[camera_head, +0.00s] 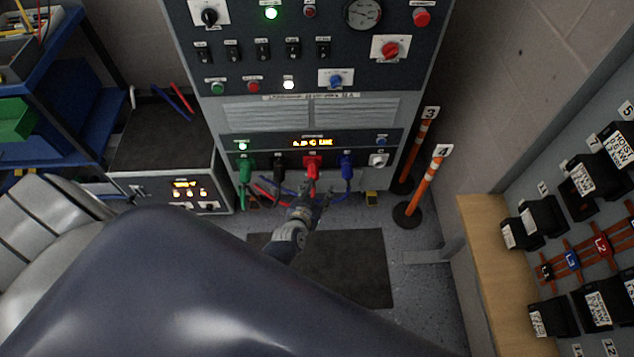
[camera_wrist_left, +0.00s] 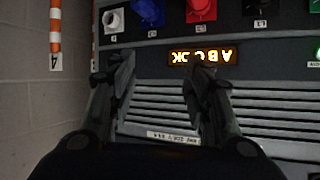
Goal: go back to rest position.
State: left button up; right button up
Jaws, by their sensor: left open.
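My left gripper (camera_head: 313,192) reaches in from the lower left in the head view, in front of the lower panel of the grey cabinet (camera_head: 310,110). In the left wrist view the gripper (camera_wrist_left: 160,76) has its two dark fingers apart, with nothing between them. Green (camera_head: 246,168), black (camera_head: 280,165), red (camera_head: 312,166) and blue (camera_head: 347,165) connectors sit in a row on the panel, beside a white socket (camera_head: 378,160). The red and blue ones also show in the wrist view, clear of the fingers. My right gripper is not in view.
Orange-and-white posts (camera_head: 427,185) stand right of the cabinet. A wooden ledge (camera_head: 487,260) and a wall board with black boxes (camera_head: 541,215) are at the right. A box unit (camera_head: 165,150) and blue shelf (camera_head: 62,110) are at the left. A dark mat (camera_head: 345,270) lies on the floor.

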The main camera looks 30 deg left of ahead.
pick_arm(q)
jog(key=s+d+f+m+g+h, duration=0.1)
jog(key=s+d+f+g, duration=0.15)
jog(key=s+f, duration=0.65)
jog(key=s+d+f+m+g+h, duration=0.1)
jog(key=s+d+f+g, duration=0.15)
jog(key=s+f, duration=0.65)
jog(key=s+a+f+g, duration=0.1)
jog(key=s+f+g, duration=0.1)
jog(key=s, duration=1.1)
jog(key=s+a+f+m+g, duration=0.1)
jog(key=s+f+g, duration=0.2)
jog(key=s, duration=0.9)
jog(key=shift+s+a+g, duration=0.35)
jog(key=shift+s+g, duration=0.05)
jog(key=shift+g, duration=0.3)
jog(key=shift+c, duration=0.2)
